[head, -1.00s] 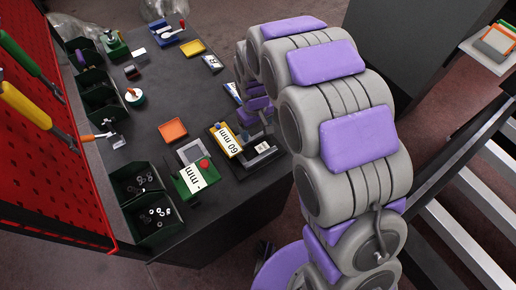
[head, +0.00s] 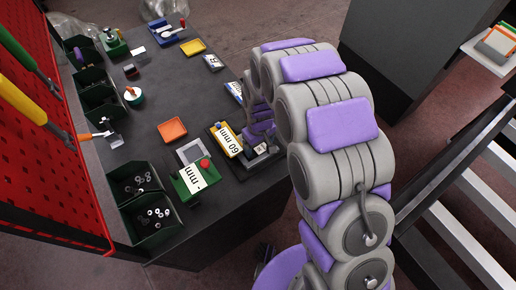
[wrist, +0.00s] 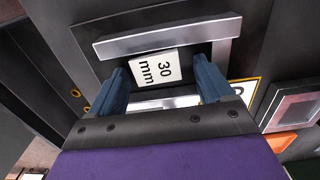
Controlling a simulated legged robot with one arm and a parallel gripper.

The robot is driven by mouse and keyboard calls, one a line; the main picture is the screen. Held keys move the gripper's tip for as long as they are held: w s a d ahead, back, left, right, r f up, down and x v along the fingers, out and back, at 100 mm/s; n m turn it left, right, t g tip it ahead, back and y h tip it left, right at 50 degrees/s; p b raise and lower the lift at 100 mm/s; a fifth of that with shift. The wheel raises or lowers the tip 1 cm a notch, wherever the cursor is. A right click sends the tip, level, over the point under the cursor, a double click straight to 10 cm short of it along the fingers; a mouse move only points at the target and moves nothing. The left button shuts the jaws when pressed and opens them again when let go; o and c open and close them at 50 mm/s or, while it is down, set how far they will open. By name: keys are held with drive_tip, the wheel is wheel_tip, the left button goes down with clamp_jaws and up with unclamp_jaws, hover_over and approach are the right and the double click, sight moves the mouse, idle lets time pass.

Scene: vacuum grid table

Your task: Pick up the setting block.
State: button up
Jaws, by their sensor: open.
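A block with a white "30 mm" label (wrist: 155,67) shows in the wrist view, between two silver bars; I take it to be the setting block. In the head view a small white label (head: 260,148) shows at the near right table edge, partly hidden by my arm. My gripper (wrist: 163,78) is open, with one dark blue finger to the left of the label and one to the right. I cannot tell whether the fingers touch the block.
A yellow-edged "60 mm" plate (head: 227,140) stands close by. A green block with a red knob (head: 195,177), an orange tray (head: 172,130) and dark green bins (head: 140,183) lie to the left. A red pegboard (head: 45,150) bounds the table's left side.

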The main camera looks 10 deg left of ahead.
drive_tip(key=shift+d+r, duration=0.2)
drive_tip(key=shift+d, duration=1.05)
drive_tip(key=shift+c, duration=1.1)
drive_tip(key=shift+w, duration=0.1)
drive_tip(key=shift+c, duration=0.8)
drive_tip(key=shift+a, duration=0.1)
drive_tip(key=shift+c, duration=0.7)
drive_tip(key=shift+a, duration=0.3)
drive_tip(key=shift+c, duration=0.8)
drive_tip(key=shift+s+a+f, duration=0.1)
drive_tip(key=shift+s+a, duration=0.1)
drive_tip(key=shift+a, duration=0.25)
drive_tip(key=c, duration=0.3)
drive_tip(key=shift+d, duration=0.15)
drive_tip(key=c, duration=0.3)
drive_tip(key=shift+d, duration=0.25)
drive_tip(key=shift+c, duration=0.4)
